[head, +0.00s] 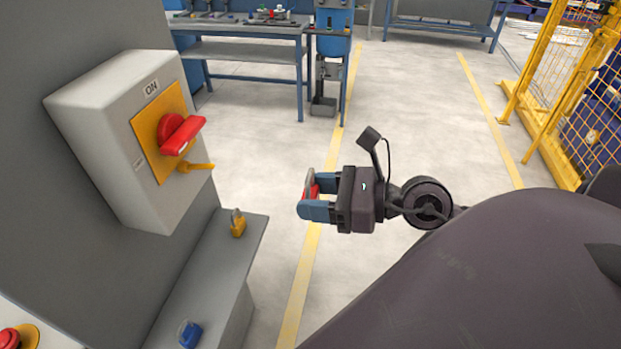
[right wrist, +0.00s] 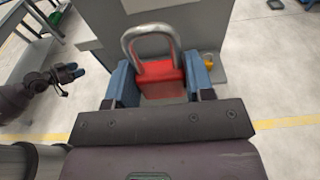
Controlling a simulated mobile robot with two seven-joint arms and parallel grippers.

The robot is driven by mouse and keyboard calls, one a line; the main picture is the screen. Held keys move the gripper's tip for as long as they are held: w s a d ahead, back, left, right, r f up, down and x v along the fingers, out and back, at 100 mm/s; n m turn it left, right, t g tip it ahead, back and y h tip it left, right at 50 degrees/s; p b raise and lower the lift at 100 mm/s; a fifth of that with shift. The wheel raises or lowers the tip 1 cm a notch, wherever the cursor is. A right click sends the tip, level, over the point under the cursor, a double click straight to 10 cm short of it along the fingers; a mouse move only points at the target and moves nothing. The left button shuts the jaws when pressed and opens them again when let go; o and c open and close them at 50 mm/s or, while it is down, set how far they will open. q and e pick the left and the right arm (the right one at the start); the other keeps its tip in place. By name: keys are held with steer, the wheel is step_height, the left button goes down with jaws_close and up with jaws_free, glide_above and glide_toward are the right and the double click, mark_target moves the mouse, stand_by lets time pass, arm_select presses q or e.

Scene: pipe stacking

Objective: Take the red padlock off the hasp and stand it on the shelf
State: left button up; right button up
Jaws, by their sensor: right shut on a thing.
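The red padlock (head: 311,190) is held between the blue fingers of my right gripper (head: 314,198), in free air to the right of the switch box. In the right wrist view the padlock's red body (right wrist: 160,78) sits between the fingers, its grey shackle arching above it. The yellow hasp (head: 197,167) on the switch box, below the red handle (head: 180,134), carries no padlock. The grey shelf (head: 212,268) lies below the box. My left gripper (right wrist: 70,73) shows small at the left of the right wrist view; its opening is unclear.
A yellow padlock (head: 238,226) stands at the shelf's far end and a blue padlock (head: 190,334) at its near end. The shelf between them is bare. The switch box (head: 110,120) overhangs the shelf's back side. A blue workbench (head: 250,50) stands far behind.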

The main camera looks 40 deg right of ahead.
steer(key=shift+v, duration=1.05)
steer(key=shift+f+p+v, duration=0.2)
steer(key=shift+v, duration=0.9)
steer(key=shift+f+p+v, duration=0.15)
steer(key=shift+f+v, duration=0.1)
steer(key=shift+v, duration=0.8)
steer(key=shift+s, duration=0.1)
